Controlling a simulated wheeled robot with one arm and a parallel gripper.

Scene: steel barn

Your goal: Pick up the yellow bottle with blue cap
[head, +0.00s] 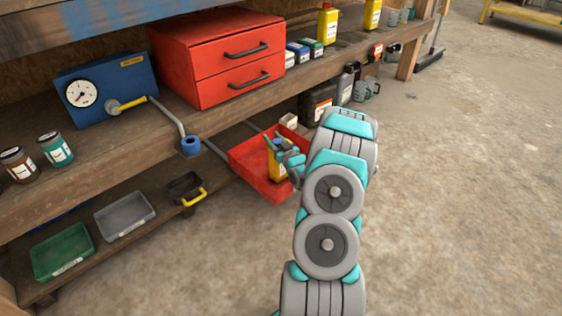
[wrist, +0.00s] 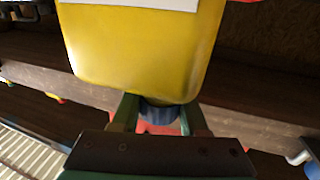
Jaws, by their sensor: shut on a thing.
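The yellow bottle (head: 275,169) shows in the head view against the red bin, partly hidden by my gripper (head: 283,146). I cannot tell whether it is inside the bin or above it. In the wrist view the yellow bottle (wrist: 145,55) fills the upper middle, with part of a white label at the top edge. Its dark blue cap (wrist: 160,113) sits between the two fingers of my gripper (wrist: 158,118), which is shut on the cap end.
The red bin (head: 246,153) is at the lower shelf's right end. Above, the wooden bench (head: 110,160) holds a red drawer cabinet (head: 222,55), a blue gauge box (head: 110,88) and other yellow bottles (head: 327,24). The concrete floor (head: 460,180) at right is clear.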

